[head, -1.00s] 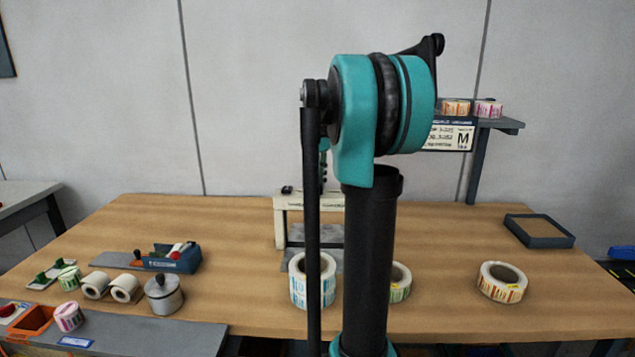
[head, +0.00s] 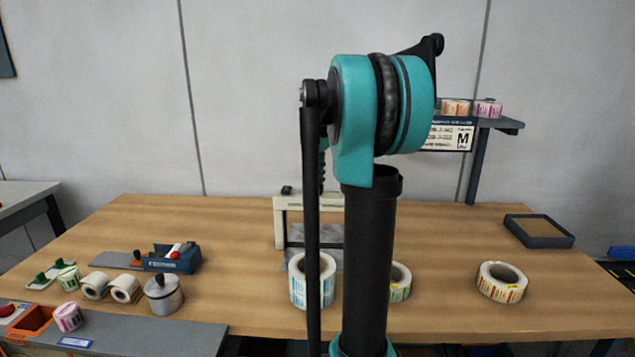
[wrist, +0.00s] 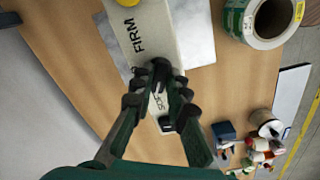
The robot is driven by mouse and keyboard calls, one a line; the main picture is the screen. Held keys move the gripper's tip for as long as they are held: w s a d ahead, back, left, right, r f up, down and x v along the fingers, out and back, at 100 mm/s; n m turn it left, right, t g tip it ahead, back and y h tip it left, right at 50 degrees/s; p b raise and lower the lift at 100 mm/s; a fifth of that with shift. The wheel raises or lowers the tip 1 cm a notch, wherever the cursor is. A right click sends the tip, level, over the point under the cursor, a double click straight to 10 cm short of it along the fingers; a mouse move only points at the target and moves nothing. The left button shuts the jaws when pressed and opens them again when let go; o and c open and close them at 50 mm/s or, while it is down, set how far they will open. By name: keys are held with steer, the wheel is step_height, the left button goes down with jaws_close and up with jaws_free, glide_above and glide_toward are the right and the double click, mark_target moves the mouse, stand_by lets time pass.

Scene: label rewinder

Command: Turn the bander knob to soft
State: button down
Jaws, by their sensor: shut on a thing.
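The bander (head: 290,203) is a cream frame on the wooden table, partly hidden behind my arm in the head view. In the wrist view its cream top (wrist: 143,28) carries the words FIRM and SOFT, with SOFT partly covered. The dark bander knob (wrist: 161,72) sits between the two words. My gripper (wrist: 163,92) is shut on the knob, its dark fingers on either side of it. The fingers hide much of the knob, so its exact setting is hard to read. In the head view the gripper is hidden behind my arm.
A blue-printed label roll (head: 299,283) and a green-printed roll (head: 399,284) stand in front of the bander. An orange-printed roll (head: 501,283) and a dark tray (head: 539,231) are to the right. A lidded metal pot (head: 163,296) and several rolls stand at left.

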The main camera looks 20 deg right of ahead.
steer(key=c, duration=1.5)
jaws_free()
step_height(320, 180, up, 12)
